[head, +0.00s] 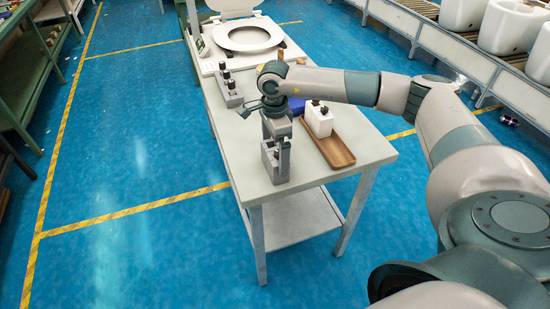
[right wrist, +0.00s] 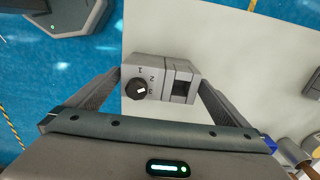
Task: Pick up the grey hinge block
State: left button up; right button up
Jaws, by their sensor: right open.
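A grey block (right wrist: 160,78) with a black dial marked with numbers and a dark square recess shows in the right wrist view. It is the only block there that could be the grey hinge block; no hinge is clear on it. It sits on the pale table top, between the spread fingers of my right gripper (right wrist: 160,88). The right gripper is open; whether a finger touches the block I cannot tell. My left gripper is not in view.
On the table (head: 235,145) a wooden tray (head: 337,152) and a white container (head: 319,119) stand right of the gripper. A grey holder with black knobs (head: 229,93) stands behind it, left. A white toilet seat (head: 248,38) lies at the far end. The near left table edge is close.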

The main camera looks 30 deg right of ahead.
jog(key=shift+f, duration=1.1)
jog(key=c, duration=1.1)
jog(key=shift+r, duration=0.1)
